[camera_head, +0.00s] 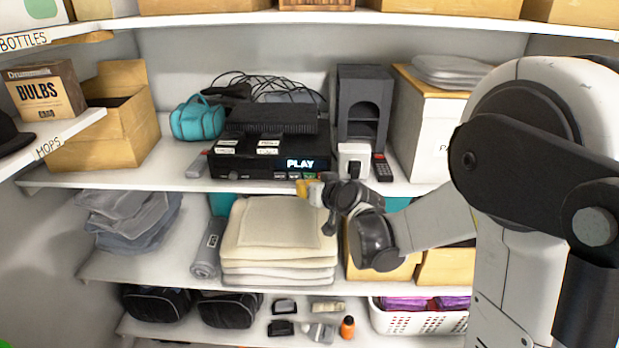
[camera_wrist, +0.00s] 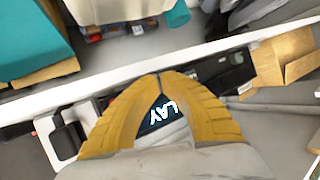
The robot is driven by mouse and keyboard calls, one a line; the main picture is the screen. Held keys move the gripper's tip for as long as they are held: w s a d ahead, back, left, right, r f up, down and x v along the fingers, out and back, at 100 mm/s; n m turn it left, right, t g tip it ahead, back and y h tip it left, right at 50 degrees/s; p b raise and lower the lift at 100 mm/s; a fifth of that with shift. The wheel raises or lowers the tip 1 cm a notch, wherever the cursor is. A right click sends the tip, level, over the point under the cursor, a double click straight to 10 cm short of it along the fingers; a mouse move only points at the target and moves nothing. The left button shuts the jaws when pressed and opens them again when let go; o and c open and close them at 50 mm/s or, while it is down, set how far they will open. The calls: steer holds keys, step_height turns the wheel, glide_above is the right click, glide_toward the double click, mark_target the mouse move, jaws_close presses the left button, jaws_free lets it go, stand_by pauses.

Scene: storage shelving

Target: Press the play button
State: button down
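A black player (camera_head: 262,158) stands on the middle shelf in the head view. Its lit display (camera_head: 307,163) reads PLAY. Small buttons (camera_head: 281,176) run along its lower front, and a green one (camera_head: 310,176) lies just under the display. My gripper (camera_head: 301,186) is just in front of and below these buttons. In the wrist view, the two yellow fingers (camera_wrist: 164,76) meet at their tips with nothing held. Part of the display (camera_wrist: 162,116) shows upside down between them. The fingers hide part of the player's front; I cannot tell whether the tips touch it.
A white plug-like box (camera_head: 353,160) and a red-black remote (camera_head: 382,168) are right of the player. A grey speaker-like box (camera_head: 364,105) stands behind. A teal bag (camera_head: 197,118) is at left. Folded towels (camera_head: 279,240) lie on the shelf below the gripper.

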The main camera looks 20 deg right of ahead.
steer(key=shift+s+a, duration=0.25)
steer(key=shift+s, duration=0.55)
steer(key=shift+s+a, duration=0.25)
steer(key=shift+s, duration=0.6)
steer(key=shift+s+a, duration=0.25)
steer(key=shift+s, duration=0.55)
steer(key=s+d+g+h, duration=0.1)
steer(key=s+g, duration=0.5)
steer(key=s, duration=2.2)
steer(key=shift+d+h, duration=0.3)
steer(key=shift+h, duration=0.6)
